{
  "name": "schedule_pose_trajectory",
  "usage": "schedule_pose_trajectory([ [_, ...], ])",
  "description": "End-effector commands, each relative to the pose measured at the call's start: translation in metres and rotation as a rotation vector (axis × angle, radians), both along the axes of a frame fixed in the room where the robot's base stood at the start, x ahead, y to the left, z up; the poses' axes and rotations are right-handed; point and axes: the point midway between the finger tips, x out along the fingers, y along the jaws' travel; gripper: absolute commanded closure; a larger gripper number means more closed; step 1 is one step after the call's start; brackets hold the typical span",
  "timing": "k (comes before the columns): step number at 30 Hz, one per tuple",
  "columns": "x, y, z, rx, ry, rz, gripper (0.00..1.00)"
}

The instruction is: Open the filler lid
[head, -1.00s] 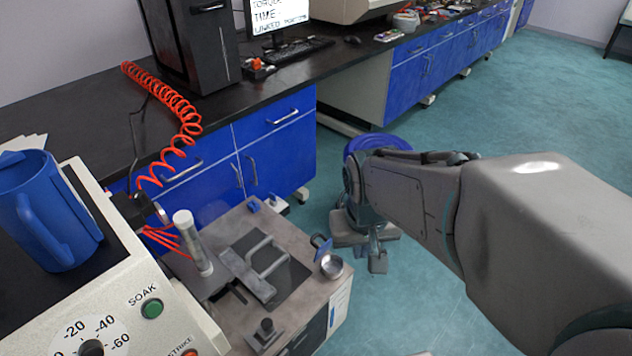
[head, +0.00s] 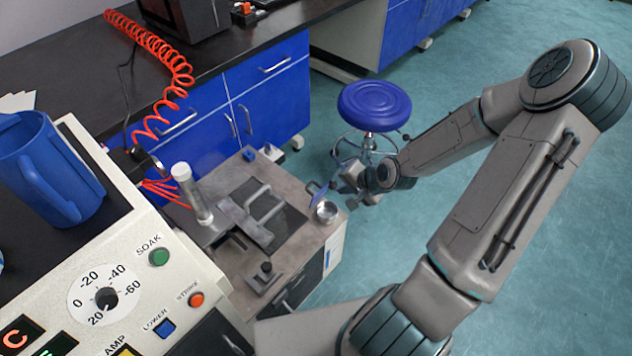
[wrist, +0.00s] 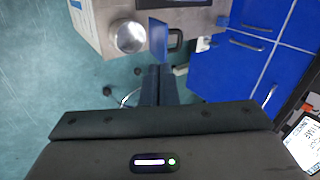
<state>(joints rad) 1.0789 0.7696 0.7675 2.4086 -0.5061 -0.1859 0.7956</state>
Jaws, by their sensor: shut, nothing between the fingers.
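A round silver metal cup or cap (head: 326,212) is at the right edge of the grey cabinet (head: 290,262). A flat blue plate (head: 316,192) with a dark end stands beside it. No part is labelled as the filler lid, and I cannot tell which of these it is. In the wrist view the silver round (wrist: 130,37) is ahead and left of the fingertips, and the blue plate (wrist: 158,42) is just beyond them. My gripper (wrist: 158,70) is shut and empty. It also shows in the head view (head: 350,201), just right of the cabinet, apparently apart from the plate.
A control panel (head: 130,240) and a blue jug (head: 45,170) are at the left. A clear cylinder (head: 192,194) and a metal handle (head: 263,203) are on the cabinet. A blue stool (head: 374,106) stands behind my gripper. Floor to the right is open.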

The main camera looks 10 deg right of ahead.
Motion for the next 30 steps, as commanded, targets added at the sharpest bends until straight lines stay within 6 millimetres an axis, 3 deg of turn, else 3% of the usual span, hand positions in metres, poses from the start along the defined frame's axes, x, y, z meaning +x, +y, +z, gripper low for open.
schedule_pose_trajectory([
  [6, 0.015, 0.000, 0.006, 0.123, -0.072, -0.092, 1.00],
  [11, 0.022, 0.004, 0.001, 0.135, -0.081, -0.099, 1.00],
  [30, 0.080, 0.044, -0.070, 0.132, -0.077, -0.095, 1.00],
])
